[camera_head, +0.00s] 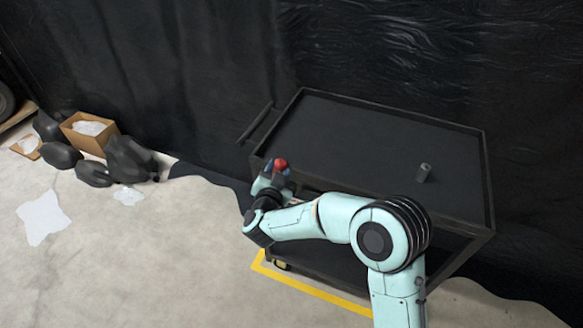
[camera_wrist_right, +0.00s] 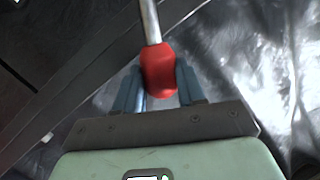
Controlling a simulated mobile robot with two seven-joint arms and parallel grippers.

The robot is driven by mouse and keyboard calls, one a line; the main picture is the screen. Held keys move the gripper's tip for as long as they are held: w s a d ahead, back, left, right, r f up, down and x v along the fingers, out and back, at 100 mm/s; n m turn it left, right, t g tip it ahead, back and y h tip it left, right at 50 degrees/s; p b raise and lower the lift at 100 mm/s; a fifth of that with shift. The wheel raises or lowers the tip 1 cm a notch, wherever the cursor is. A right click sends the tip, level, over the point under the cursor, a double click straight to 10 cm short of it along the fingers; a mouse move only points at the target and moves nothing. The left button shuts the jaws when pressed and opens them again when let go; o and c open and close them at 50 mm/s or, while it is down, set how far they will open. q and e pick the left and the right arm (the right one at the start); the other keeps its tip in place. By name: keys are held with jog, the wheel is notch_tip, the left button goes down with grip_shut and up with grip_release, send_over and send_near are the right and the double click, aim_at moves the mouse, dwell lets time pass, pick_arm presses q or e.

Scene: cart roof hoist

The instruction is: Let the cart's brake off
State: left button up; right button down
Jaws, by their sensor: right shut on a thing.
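The dark cart (camera_head: 350,130) stands against the black curtain, with a flat raised-rim top and a lower shelf. The brake lever shows in the right wrist view as a metal rod (camera_wrist_right: 150,22) ending in a red knob (camera_wrist_right: 158,72). The red knob (camera_head: 281,164) also shows in the head view, at the cart's near left corner. My right gripper (camera_head: 274,172) is shut on the red knob, with a blue finger on each side of it. My right arm hides part of the cart's front. My left gripper is out of view.
A yellow floor line (camera_head: 310,288) runs along the cart's near side. A cardboard box (camera_head: 88,135) and dark sacks (camera_head: 95,174) lie at the left. The floor between is mostly clear.

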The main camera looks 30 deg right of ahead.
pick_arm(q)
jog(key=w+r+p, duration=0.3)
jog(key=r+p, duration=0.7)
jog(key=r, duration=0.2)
pick_arm(e)
jog(key=w+a+n, duration=0.1)
jog(key=w+a+r+n+g, duration=0.1)
jog(key=w+a, duration=0.1)
jog(key=w+a+r+n, duration=0.1)
jog(key=w+n, duration=0.1)
jog(key=shift+w+a+g+h, duration=0.15)
jog(key=shift+g+h, duration=0.25)
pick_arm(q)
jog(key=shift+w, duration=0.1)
pick_arm(e)
jog(key=c, duration=0.7)
grip_release()
jog(key=shift+f, duration=0.15)
jog(key=shift+o, duration=0.2)
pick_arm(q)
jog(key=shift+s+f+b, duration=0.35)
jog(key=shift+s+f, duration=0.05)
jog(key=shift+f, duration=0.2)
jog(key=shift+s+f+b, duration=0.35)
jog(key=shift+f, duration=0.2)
pick_arm(e)
jog(key=v, duration=1.3)
